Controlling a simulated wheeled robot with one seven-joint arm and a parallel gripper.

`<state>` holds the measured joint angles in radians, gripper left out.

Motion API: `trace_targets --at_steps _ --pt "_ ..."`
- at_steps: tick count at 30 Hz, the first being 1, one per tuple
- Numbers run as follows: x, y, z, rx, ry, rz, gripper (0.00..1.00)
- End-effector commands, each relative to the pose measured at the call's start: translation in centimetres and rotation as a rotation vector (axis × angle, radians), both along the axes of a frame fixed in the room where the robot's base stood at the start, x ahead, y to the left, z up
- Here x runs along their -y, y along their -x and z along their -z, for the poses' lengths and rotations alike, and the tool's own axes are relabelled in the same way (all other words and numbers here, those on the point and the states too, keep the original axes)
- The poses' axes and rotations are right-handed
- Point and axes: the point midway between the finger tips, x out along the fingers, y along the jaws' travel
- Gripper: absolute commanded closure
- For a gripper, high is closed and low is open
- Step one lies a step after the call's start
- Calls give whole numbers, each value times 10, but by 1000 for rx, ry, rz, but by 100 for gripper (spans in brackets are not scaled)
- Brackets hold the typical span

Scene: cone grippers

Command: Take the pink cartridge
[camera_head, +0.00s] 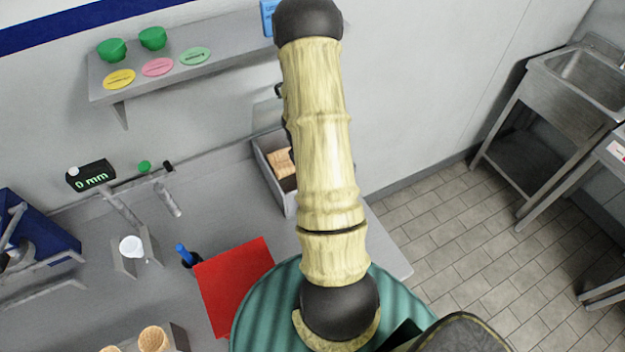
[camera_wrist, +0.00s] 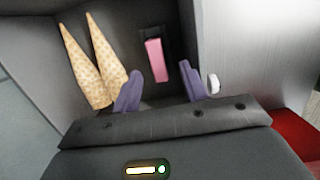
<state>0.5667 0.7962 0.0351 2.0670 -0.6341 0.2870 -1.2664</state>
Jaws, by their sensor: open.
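The pink cartridge (camera_wrist: 156,62) shows in the wrist view as a small upright pink block, seated in a dark slot or holder in a grey wall. My gripper (camera_wrist: 160,70) has two purple fingers spread apart, one on each side of the cartridge in the picture. Nothing is between the fingers that I can see touching them; the depth gap to the cartridge is hard to tell. In the head view my arm covers the middle, and neither the gripper fingers nor the cartridge can be made out.
Two waffle cones (camera_wrist: 86,66) lean left of the cartridge. A small white knob (camera_wrist: 213,83) is beside the right finger. In the head view a red mat (camera_head: 228,285), a blue-handled item (camera_head: 184,254) and a grey bin (camera_head: 272,178) are on the counter. A shelf (camera_head: 225,58) hangs above.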

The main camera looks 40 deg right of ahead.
Motion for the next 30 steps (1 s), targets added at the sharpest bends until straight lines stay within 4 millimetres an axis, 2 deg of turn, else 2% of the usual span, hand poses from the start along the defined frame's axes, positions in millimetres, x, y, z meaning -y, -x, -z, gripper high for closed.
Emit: trace_targets --at_steps 10,27,30 --pt "8 0 34 -1 -1 -1 56" --pt "8 -1 36 1 -1 0 56" --pt "8 -1 36 1 -1 0 76"
